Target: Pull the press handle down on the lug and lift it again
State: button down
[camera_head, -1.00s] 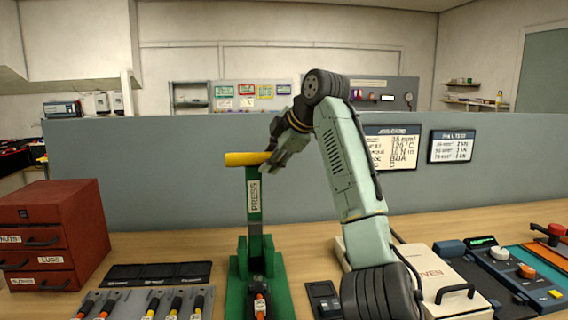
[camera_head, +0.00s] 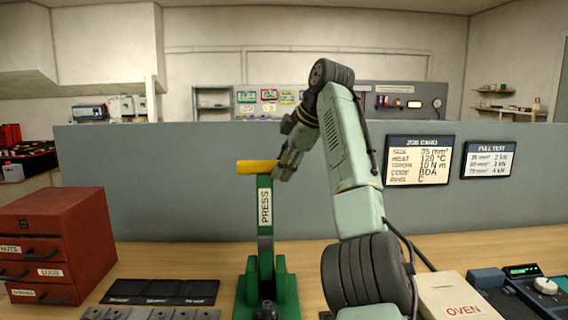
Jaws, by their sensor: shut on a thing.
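The green press (camera_head: 266,277) stands on the bench with its lever upright and a white "PRESS" label on it. A yellow handle bar (camera_head: 256,167) crosses the lever's top. My gripper (camera_head: 281,170) is shut on the right end of the yellow handle; its fingers hide that end. My arm comes in from the right and reaches to the handle. The lug in the press is too low in the picture to make out.
Red drawers (camera_head: 52,240) stand at the left, dark trays (camera_head: 160,291) beside them. An oven box (camera_head: 457,300) and a control device (camera_head: 528,284) are at the right. A grey partition (camera_head: 130,190) carrying a job card (camera_head: 419,160) stands behind the press.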

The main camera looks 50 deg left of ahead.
jog(key=shift+a+f, duration=0.1)
jog(key=shift+f, duration=0.65)
jog(key=c, duration=1.5)
grip_release()
jog(key=shift+o, duration=1.3)
jog(key=shift+a+f, duration=0.1)
jog(key=shift+a, duration=0.15)
jog(key=shift+v, duration=0.85)
jog(key=d+r, duration=0.3)
jog(key=d, duration=1.1)
jog(key=shift+w, duration=0.35)
jog(key=shift+d+r, duration=0.1)
